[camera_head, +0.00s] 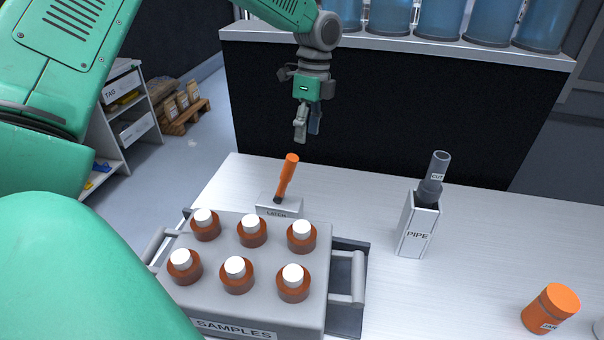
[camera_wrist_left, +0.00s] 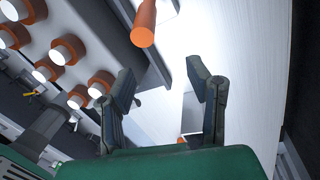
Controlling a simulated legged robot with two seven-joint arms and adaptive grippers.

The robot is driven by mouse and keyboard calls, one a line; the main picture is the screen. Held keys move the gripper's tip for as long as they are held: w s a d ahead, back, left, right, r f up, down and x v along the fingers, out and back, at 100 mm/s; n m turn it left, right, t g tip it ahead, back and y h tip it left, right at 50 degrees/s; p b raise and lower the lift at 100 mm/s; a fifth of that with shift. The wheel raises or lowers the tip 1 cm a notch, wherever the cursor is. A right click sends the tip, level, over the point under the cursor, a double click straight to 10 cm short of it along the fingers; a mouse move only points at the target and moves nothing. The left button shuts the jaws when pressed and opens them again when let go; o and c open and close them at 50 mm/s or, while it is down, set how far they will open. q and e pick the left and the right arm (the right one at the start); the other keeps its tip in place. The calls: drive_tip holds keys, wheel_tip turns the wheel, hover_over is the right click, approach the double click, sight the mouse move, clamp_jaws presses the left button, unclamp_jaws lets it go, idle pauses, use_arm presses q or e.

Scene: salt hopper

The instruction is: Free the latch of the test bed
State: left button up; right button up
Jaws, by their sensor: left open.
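The latch is a grey block (camera_head: 279,206) labelled LATCH with an orange-handled lever (camera_head: 288,176) standing up from it, tilted slightly right. It sits behind the sample tray (camera_head: 238,328), a grey case labelled SAMPLES. My left gripper (camera_head: 304,138) hangs above and just behind the lever, pointing down and apart from it. In the left wrist view the gripper (camera_wrist_left: 165,80) is open with nothing between its fingers. The orange handle (camera_wrist_left: 143,25) shows beyond the fingertips there. My right gripper is not in view.
Several brown bottles with white caps (camera_head: 235,268) stand in the tray. A holder labelled PIPE (camera_head: 416,232) with a grey pipe (camera_head: 434,176) stands right of it. An orange jar (camera_head: 550,308) is at the front right. The table (camera_head: 370,195) between latch and pipe holder is clear.

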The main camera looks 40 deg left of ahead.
sight(285, 179)
use_arm(q)
drive_tip(key=shift+d+r, duration=0.2)
drive_tip(key=shift+r, duration=0.05)
drive_tip(key=c, duration=0.8)
drive_tip(key=shift+w+f, duration=0.1)
drive_tip(key=shift+f, duration=0.1)
clamp_jaws()
drive_tip(key=w+d+f+n+g+y, duration=0.1)
drive_tip(key=w+d+f+n+y, duration=0.15)
drive_tip(key=d+y, duration=0.5)
drive_tip(key=s+a+f+h+p, duration=0.1)
drive_tip(key=s+a+f+p, duration=0.3)
drive_tip(key=a+f, duration=0.3)
drive_tip(key=shift+s+a+f+h, duration=0.15)
drive_tip(key=shift+a+f+h, duration=0.05)
drive_tip(key=shift+a+h, duration=0.2)
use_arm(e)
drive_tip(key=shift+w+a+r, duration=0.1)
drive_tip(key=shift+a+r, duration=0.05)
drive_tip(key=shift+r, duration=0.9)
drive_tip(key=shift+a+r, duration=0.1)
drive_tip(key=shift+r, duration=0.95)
